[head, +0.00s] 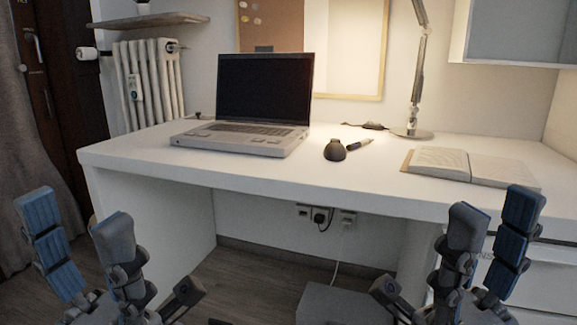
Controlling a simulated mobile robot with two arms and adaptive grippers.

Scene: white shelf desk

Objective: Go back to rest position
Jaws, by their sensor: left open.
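My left gripper (84,229) is at the lower left of the head view, with its fingers spread apart and nothing between them. It is in front of the desk's left end and apart from it. My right gripper (491,230) is at the lower right, also with spread fingers and nothing between them. Its fingertips overlap the desk's front edge in the picture; I cannot tell how far in front of it they are. Both grippers point upward.
A white desk (240,175) bears an open laptop (245,105), a small dark round object (334,151), a pen-like item (360,144), an open book (470,165) and a lamp base (411,133). A grey box (335,305) is on the floor below. A radiator (148,80) is behind left.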

